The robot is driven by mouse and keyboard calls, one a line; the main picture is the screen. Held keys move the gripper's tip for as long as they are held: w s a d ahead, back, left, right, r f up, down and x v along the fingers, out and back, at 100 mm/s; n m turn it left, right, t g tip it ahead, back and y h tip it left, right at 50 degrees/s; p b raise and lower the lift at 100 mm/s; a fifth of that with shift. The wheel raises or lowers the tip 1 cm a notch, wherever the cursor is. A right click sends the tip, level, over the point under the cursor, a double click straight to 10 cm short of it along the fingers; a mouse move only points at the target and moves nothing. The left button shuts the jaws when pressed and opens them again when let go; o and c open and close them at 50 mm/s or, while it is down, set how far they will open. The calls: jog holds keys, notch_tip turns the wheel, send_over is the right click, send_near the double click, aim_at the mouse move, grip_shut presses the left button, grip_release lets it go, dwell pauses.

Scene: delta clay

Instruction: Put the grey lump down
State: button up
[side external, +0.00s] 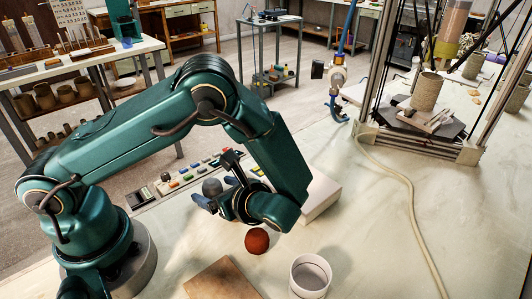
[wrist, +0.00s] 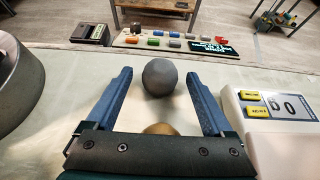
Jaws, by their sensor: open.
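The grey lump (wrist: 160,77) is a round, dark grey ball. In the wrist view it shows between the tips of my blue fingers, with a gap on either side. My gripper (wrist: 159,84) is open. In the side view the lump (side external: 212,186) shows at the fingertips of my gripper (side external: 217,193), partly behind a finger. I cannot tell for sure whether it rests on the pale bench (side external: 370,235). A brownish rounded thing (wrist: 160,129) shows at the palm, mostly hidden.
A reddish-brown ball (side external: 257,241), a wooden board (side external: 222,279) and a white cup (side external: 310,275) stand nearer the camera. A panel of coloured blocks (wrist: 170,42) lies beyond. The bench's right side holds a hose (side external: 408,190).

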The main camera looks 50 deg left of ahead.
jog(key=v, duration=1)
jog(key=shift+d+r, duration=0.1)
jog(key=shift+d, duration=0.2)
jog(key=shift+d+r, duration=0.4)
jog(key=shift+d, duration=0.15)
jog(key=shift+a+r+n, duration=0.1)
jog(key=shift+r+n, duration=0.15)
jog(key=shift+n, duration=0.05)
jog(key=s+a+r+n+t+h, duration=0.2)
jog(key=s+r+n+h, duration=0.1)
jog(key=n+h, duration=0.3)
jog(key=s+a+r+n+t+h, duration=0.2)
jog(key=r+n+h, duration=0.4)
jog(key=n, duration=0.5)
jog(key=shift+s+a+r+t, duration=0.15)
jog(key=shift+s+r+t, duration=0.15)
jog(key=shift+s+t, duration=0.55)
